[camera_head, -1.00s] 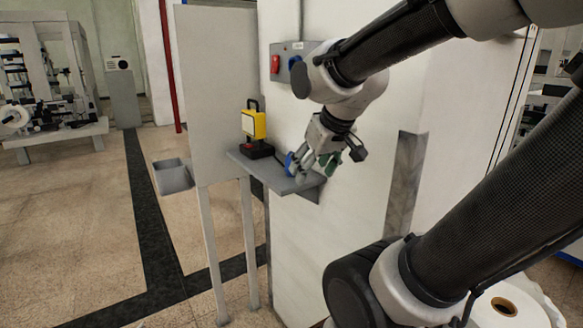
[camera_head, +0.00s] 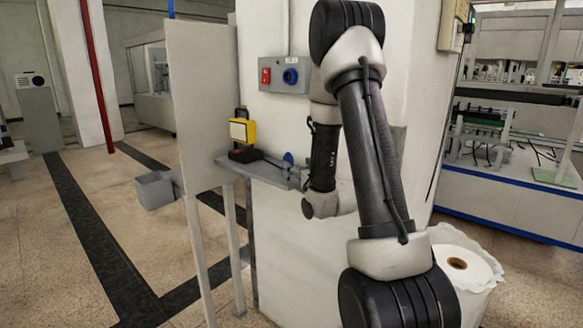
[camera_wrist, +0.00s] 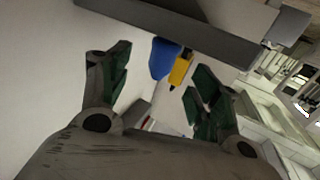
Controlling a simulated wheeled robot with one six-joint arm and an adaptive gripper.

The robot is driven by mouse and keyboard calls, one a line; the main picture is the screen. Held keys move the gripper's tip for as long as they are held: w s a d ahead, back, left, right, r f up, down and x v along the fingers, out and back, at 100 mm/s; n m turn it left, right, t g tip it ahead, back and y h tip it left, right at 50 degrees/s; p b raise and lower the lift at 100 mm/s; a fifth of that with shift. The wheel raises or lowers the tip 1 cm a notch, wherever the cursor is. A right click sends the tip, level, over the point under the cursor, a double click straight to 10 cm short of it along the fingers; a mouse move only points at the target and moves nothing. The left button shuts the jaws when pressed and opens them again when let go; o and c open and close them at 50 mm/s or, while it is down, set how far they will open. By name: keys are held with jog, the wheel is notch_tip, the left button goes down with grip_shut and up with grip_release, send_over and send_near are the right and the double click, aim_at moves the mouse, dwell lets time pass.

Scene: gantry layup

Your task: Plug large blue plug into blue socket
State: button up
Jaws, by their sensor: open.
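A blue plug (camera_head: 288,158) shows as a small blue shape at the back of the grey wall shelf (camera_head: 262,172), partly hidden by my arm. In the wrist view a blue body (camera_wrist: 164,57), likely this plug, shows between and beyond my fingers beside the grey shelf edge (camera_wrist: 190,33). The blue socket (camera_head: 290,76) is on the grey wall box, right of a red switch. My gripper (camera_wrist: 161,62) is open, with green-padded fingers apart and nothing visibly held.
A yellow lamp (camera_head: 242,131) stands on the shelf's left end. A grey upright panel (camera_head: 203,90) stands left of the shelf, with a small grey bin (camera_head: 155,190). A white roll (camera_head: 465,265) stands at lower right. Floor at left is clear.

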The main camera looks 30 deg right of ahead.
aim_at(291, 162)
jog(key=w, duration=0.7)
jog(key=shift+w+r, duration=0.2)
jog(key=shift+w, duration=0.05)
jog(key=c, duration=1.2)
